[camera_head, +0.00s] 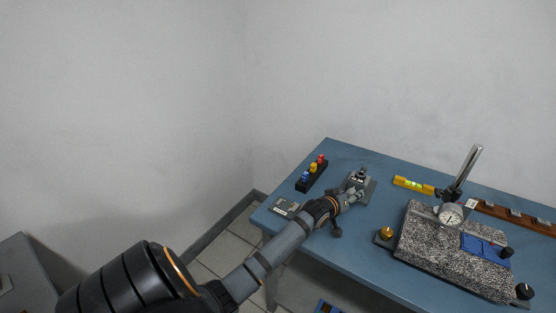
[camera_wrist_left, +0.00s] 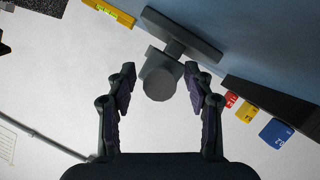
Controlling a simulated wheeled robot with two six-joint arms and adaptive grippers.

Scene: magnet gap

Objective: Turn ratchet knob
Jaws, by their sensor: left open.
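A grey cylindrical knob (camera_wrist_left: 160,80) on a short stem joined to a flat grey plate (camera_wrist_left: 190,38) shows in the left wrist view. I take it to be the ratchet knob. My left gripper (camera_wrist_left: 159,68) is open, with one finger on each side of the knob and a visible gap to each. In the head view my left gripper (camera_head: 350,196) reaches to a small grey fixture (camera_head: 367,181) near the back left of the table and partly covers it. The knob itself is not clear there. My right gripper is not in view.
A black block (camera_head: 312,176) with red, yellow and blue pieces stands left of the fixture. A yellow level (camera_head: 413,186) lies to its right. A granite block (camera_head: 425,245) with a dial gauge (camera_head: 450,216) and a brass knob (camera_head: 386,232) are on the blue table (camera_head: 340,255).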

